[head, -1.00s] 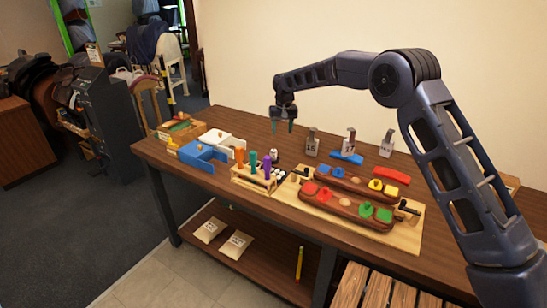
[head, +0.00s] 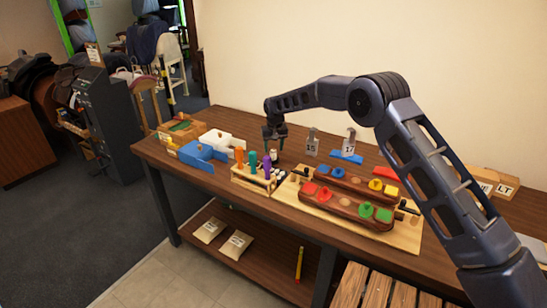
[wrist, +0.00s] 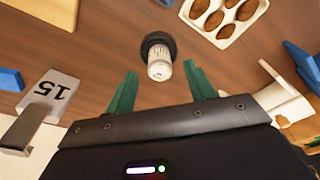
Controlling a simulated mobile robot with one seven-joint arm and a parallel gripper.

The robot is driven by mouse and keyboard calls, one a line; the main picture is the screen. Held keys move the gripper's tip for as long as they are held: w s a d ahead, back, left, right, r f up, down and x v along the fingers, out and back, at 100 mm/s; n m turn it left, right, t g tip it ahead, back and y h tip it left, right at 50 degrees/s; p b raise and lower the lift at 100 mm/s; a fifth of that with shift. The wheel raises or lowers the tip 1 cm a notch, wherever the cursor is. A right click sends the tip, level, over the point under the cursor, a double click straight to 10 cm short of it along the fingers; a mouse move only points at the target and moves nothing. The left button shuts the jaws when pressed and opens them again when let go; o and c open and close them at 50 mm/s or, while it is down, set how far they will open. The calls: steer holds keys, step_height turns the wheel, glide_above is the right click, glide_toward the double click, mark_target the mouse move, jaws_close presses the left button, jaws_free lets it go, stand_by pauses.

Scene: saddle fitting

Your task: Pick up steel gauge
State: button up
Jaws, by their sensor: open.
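A steel-grey gauge marked 15 (head: 312,143) stands on the bench in the head view. It also shows at the left of the wrist view (wrist: 52,96). A similar gauge marked 17 (head: 349,145) stands to its right by a blue piece. My gripper (head: 273,141) is left of both gauges, above the back of the bench. In the wrist view my gripper (wrist: 161,84) is open and empty, its green fingers apart.
A rack of coloured handles (head: 254,178) stands in front of my gripper. A wooden board (head: 405,237) with two brown trays of coloured pieces is to the right. Blue and white bins (head: 202,155) stand at the left. A white tray of brown ovals (wrist: 218,20) shows in the wrist view.

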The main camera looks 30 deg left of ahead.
mark_target(274, 150)
steer(key=f, duration=0.3)
steer(key=shift+w+a+f, duration=0.2)
steer(key=shift+w+f, duration=0.05)
steer(key=shift+c, duration=0.4)
jaws_close()
steer(key=shift+r, duration=0.1)
